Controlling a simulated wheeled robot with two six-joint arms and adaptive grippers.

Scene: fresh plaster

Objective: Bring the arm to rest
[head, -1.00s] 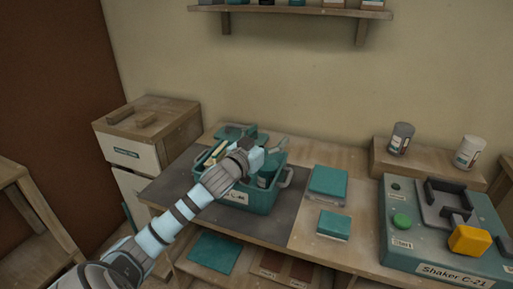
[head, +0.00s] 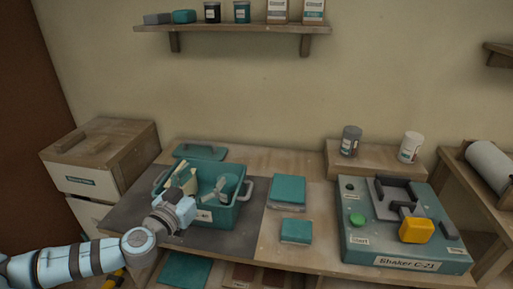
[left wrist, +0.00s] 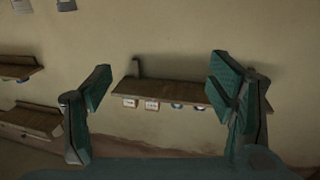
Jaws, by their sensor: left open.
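My left arm (head: 70,264) comes in from the left, and my left gripper (head: 182,196) is at the front left of a teal tote (head: 225,214) on the bench. It overlaps the tote's near left corner in the head view; I cannot tell whether they touch. In the left wrist view, the gripper's two teal fingers (left wrist: 163,88) are spread wide with nothing between them, facing the wall and shelf, which look upside down. The tote holds cream pieces (head: 181,177) and a pale grey-teal item (head: 222,187). My right gripper is not in view.
The bench has a dark mat (head: 225,241), teal boxes (head: 288,190) and a shaker (head: 405,249) with a yellow block. Two jars stand on a riser (head: 375,169). A wall shelf (head: 235,29) holds tins and boxes. A drawer cabinet (head: 98,158) stands left.

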